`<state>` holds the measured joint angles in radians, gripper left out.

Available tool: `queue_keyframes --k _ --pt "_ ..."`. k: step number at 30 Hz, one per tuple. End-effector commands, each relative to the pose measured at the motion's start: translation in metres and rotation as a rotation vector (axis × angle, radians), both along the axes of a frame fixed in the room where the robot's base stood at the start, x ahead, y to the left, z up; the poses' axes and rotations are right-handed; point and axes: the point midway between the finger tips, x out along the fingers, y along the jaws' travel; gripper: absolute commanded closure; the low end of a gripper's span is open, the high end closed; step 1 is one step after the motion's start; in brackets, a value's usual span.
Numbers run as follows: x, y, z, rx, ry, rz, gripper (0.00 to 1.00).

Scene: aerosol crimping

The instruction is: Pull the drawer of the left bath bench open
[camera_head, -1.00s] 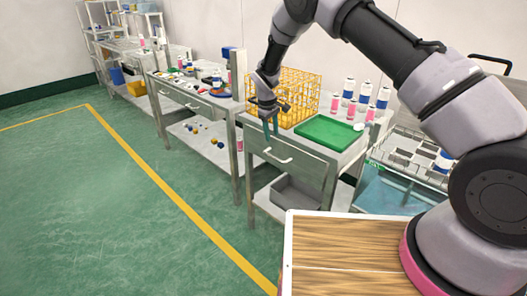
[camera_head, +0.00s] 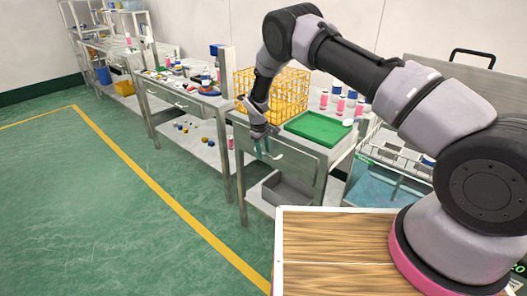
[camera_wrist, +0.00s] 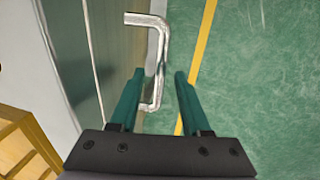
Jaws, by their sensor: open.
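The bench with the yellow wire crate and green tray has a metal drawer front (camera_head: 300,165), which looks flush with the bench. Its bar handle (camera_wrist: 160,60) is silver and bent at both ends. My gripper (camera_head: 264,154) is in front of this drawer, at the handle, pointing down. In the wrist view my gripper (camera_wrist: 160,85) is open, with two green fingers. The lower end of the handle lies between the fingers, and the rest extends beyond the tips. I cannot tell whether a finger touches it. In the head view the fingers partly hide the handle (camera_head: 277,156).
The yellow wire crate (camera_head: 285,88) and green tray (camera_head: 317,129) stand on the bench top, with several bottles behind. A grey bin (camera_head: 288,190) is on the lower shelf. Another bench with a drawer (camera_head: 190,103) stands further left. The green floor in front is clear.

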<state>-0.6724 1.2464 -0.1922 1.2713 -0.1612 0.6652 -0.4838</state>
Motion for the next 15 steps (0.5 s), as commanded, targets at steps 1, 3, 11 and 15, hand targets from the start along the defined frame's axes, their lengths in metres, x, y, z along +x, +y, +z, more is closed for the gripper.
queue_keyframes --k 1,3,11,15 --pt "0.0002 0.0 0.0002 0.0 0.0 0.0 0.53" --pt "0.0001 -0.0001 0.0002 0.0 0.0 0.0 0.53" --pt "0.0 -0.0001 0.0004 0.0 0.0 -0.001 1.0" --pt "0.0 -0.0001 0.0004 0.0 0.0 -0.001 1.0"
